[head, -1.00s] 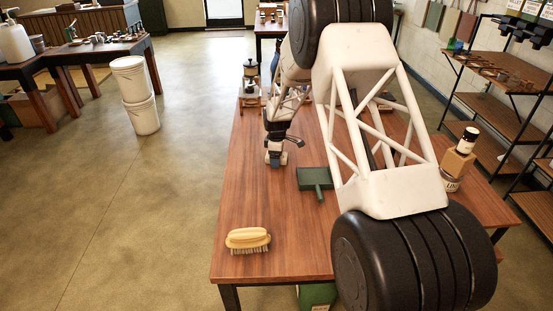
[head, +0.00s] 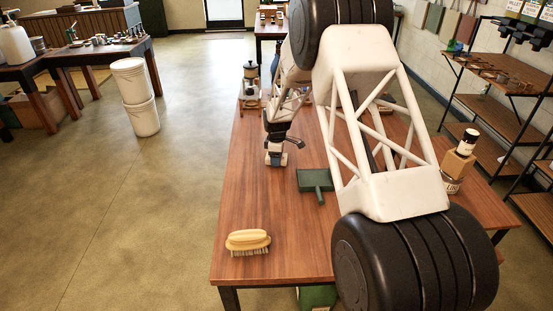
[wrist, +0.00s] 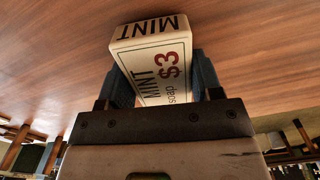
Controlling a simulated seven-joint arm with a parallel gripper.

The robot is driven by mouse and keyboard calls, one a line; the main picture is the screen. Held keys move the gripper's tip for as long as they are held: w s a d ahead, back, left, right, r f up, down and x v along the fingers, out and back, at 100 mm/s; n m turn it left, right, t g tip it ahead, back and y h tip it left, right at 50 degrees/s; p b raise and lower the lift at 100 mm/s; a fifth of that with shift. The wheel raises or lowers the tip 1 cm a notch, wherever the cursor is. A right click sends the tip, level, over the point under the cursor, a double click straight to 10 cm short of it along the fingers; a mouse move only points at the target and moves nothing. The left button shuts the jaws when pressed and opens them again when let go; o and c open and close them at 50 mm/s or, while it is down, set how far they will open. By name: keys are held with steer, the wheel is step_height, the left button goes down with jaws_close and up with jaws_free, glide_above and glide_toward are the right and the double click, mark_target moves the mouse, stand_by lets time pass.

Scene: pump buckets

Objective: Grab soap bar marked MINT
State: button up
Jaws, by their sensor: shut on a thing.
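The wooden table top shows behind the bar. In the head view my gripper (head: 276,159) is low over the left part of the table (head: 243,195). The soap bar is small there, and I cannot tell whether it touches the table.
A green dustpan-like tool (head: 315,181) lies just right of my gripper. A yellow scrub brush (head: 248,241) is near the front left edge. A stacked bottle and box (head: 458,165) stand at the right edge. Table between gripper and brush is clear.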

steer(key=shift+r, duration=0.65)
step_height(320, 180, up, 2)
steer(key=shift+r, duration=0.1)
steer(key=s, duration=0.5)
steer(key=s+d, duration=0.1)
steer(key=s, duration=0.4)
steer(key=s+d+r, duration=0.1)
steer(key=s, duration=0.4)
steer(key=shift+s+d+r, duration=0.1)
steer(key=shift+s+d, duration=0.1)
steer(key=shift+s, duration=0.2)
